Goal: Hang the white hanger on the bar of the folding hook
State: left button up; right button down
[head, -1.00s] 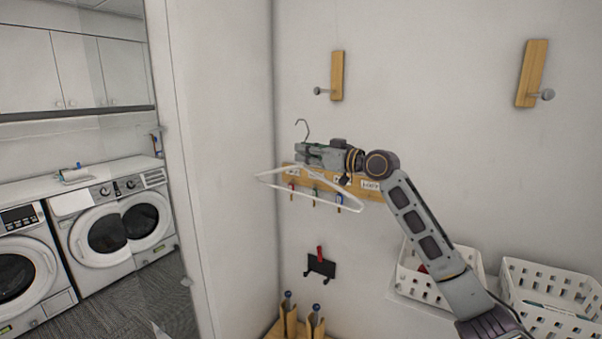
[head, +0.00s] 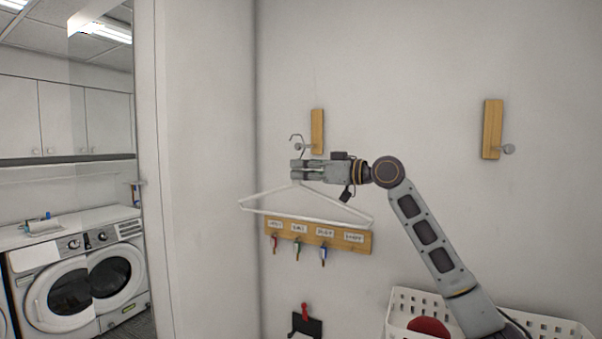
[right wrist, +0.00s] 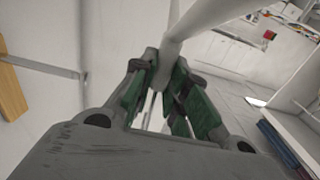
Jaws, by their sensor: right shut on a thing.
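The white hanger (head: 305,217) has a metal hook at its top and hangs level below my right gripper (head: 297,169). That gripper is shut on the hanger's neck. The right wrist view shows the white hanger (right wrist: 185,25) between the fingers. A folding hook (head: 317,131), a wooden plate with a metal bar, is on the wall just behind. The hanger's hook overlaps the bar's knob in the head view; I cannot tell whether they touch. The right wrist view shows the wooden plate (right wrist: 12,85) and bar at left, apart from the fingers. My left gripper is out of view.
A second wooden hook (head: 493,130) is farther right. A key rack (head: 345,238) with several labels and hanging keys is below the hanger. A white basket (head: 402,305) stands at lower right. A wall corner and doorway edge (head: 150,170) lie left.

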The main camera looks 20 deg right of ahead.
jog(key=shift+d, duration=0.1)
jog(key=shift+w+d, duration=5.1)
jog(key=shift+d, duration=1.05)
jog(key=shift+w+a+f+b, duration=0.2)
jog(key=shift+w+a+f, duration=0.15)
jog(key=shift+w+a, duration=0.25)
jog(key=shift+w+a+f+b, duration=0.25)
jog(key=shift+w+a+f, duration=0.15)
jog(key=shift+w, duration=0.25)
jog(key=shift+w+a+f+b, duration=0.2)
jog(key=shift+w+a+f, duration=0.1)
jog(key=shift+w+a, duration=0.35)
jog(key=c, duration=1.3)
grip_release()
